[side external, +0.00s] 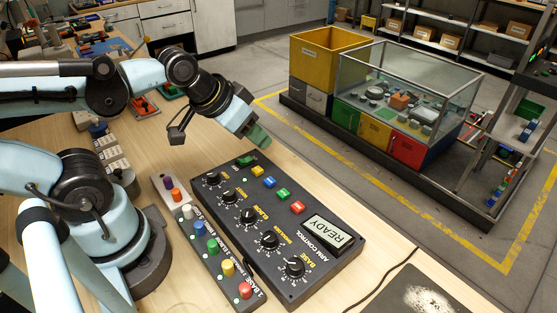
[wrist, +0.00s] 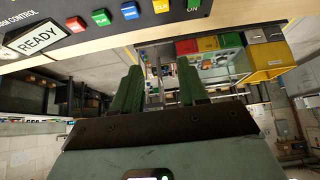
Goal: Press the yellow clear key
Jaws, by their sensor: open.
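The yellow clear key (side external: 256,170) is a small square button on the black control panel (side external: 335,236), near its back-left corner. In the wrist view the yellow key (wrist: 161,6), lettered CLR, is partly cut by the top edge. My gripper (side external: 258,136) has green fingers and hangs above and just behind the panel's back-left edge, apart from the key. In the wrist view my gripper (wrist: 160,72) shows its two fingers spread with nothing between them.
Blue (side external: 269,182), green (side external: 282,194) and red (side external: 297,207) keys run in line beside the yellow one. A green ON switch (side external: 246,160) is on its other side. Black knobs and a READY display (side external: 328,234) share the panel. A strip of coloured buttons (side external: 220,259) lies alongside.

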